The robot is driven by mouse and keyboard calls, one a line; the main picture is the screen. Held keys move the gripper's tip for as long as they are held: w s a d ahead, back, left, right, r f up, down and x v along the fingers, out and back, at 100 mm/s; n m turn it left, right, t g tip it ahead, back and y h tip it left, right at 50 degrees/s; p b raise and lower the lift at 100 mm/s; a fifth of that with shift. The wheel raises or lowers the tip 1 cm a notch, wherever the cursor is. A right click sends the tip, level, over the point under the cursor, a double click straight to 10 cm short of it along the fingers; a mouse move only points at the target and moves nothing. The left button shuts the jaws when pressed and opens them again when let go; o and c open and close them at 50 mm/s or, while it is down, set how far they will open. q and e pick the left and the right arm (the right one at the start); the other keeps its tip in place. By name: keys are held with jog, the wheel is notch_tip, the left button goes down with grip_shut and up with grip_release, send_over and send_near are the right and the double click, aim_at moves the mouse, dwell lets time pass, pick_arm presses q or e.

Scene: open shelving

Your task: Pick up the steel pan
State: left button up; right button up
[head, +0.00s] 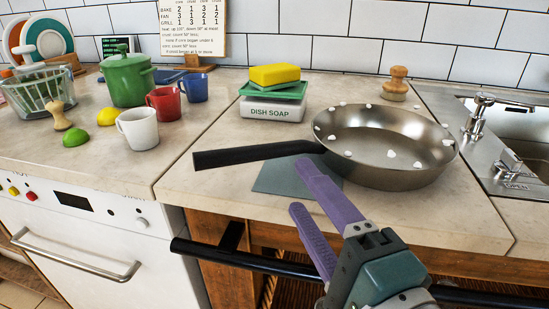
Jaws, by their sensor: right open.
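The steel pan (385,165) stands on the counter at the right, with small white bits in it and on its rim. Its black handle (255,155) points left, toward the counter's left part. My right gripper (302,187) is open and empty, with two purple fingers pointing up and left. In the picture its fingertips are just below the pan's handle and left of the bowl. I see no contact with the handle, though the depth gap is hard to judge. My left gripper is not in view.
A dish soap box (272,109) with a yellow sponge (275,75) stands behind the handle. Mugs (138,128) and a green pot (127,79) are at the left. A sink tap (478,115) is at the right. A black rail (210,252) runs along the counter front.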

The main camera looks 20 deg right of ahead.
aim_at(282, 154)
jog(key=w, duration=0.4)
jog(key=shift+w+d+r, duration=0.1)
jog(key=shift+d+r, duration=0.1)
jog(key=shift+d, duration=0.2)
jog(key=w, duration=0.5)
jog(key=shift+w+a+r, duration=0.1)
jog(key=shift+w+a, duration=0.05)
jog(key=shift+w, duration=0.2)
grip_shut()
jog(key=shift+r, duration=0.1)
dwell(0.5)
